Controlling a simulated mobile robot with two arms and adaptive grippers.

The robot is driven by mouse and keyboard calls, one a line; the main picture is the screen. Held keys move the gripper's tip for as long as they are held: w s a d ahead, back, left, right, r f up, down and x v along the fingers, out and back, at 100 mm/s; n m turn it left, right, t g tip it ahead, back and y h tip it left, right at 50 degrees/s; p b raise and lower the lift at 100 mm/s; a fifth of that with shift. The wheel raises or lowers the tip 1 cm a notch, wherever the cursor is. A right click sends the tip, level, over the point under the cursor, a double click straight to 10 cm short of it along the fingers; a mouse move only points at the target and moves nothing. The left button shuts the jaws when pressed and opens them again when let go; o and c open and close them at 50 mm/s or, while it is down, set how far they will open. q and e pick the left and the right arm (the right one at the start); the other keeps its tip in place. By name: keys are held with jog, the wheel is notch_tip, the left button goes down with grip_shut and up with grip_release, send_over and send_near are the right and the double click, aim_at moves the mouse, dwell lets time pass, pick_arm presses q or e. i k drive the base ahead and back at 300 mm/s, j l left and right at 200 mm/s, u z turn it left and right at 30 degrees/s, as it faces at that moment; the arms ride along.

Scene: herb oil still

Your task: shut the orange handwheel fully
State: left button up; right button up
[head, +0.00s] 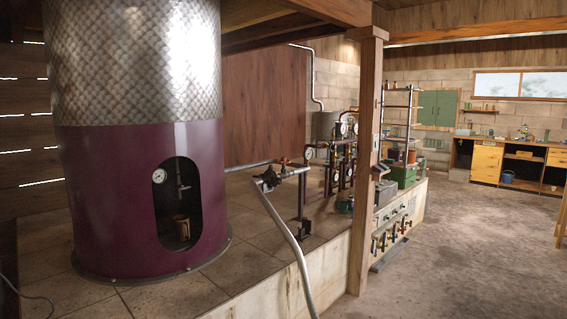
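A small orange-red part (285,161) shows on the pipework right of the still, above a dark valve-like body (269,180). It is too small to tell whether it is the orange handwheel or how far it is turned. A grey pipe (284,231) runs from the dark body down past the front of the platform to the bottom edge. Neither of my grippers can be made out in the head view.
The tall purple and metal still (120,205) stands on a tiled platform (175,296) at left. A wooden post (364,170) rises at the platform's front edge. Gauged pipes (341,165) stand behind it. The concrete floor (460,240) at right is mostly clear.

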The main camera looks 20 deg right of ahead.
aim_at(284, 161)
jog(key=i+l+z, duration=0.35)
jog(key=l+z, duration=0.15)
jog(key=i+l+z, duration=0.8)
jog(key=i+z, duration=0.6)
jog(key=i+l, duration=0.1)
jog(key=i, duration=1.6)
jog(key=i+u, duration=0.4)
jog(key=i+l+u, duration=0.2)
jog(key=u, duration=0.25)
jog(key=i+l+u, duration=0.25)
jog(key=u, duration=0.15)
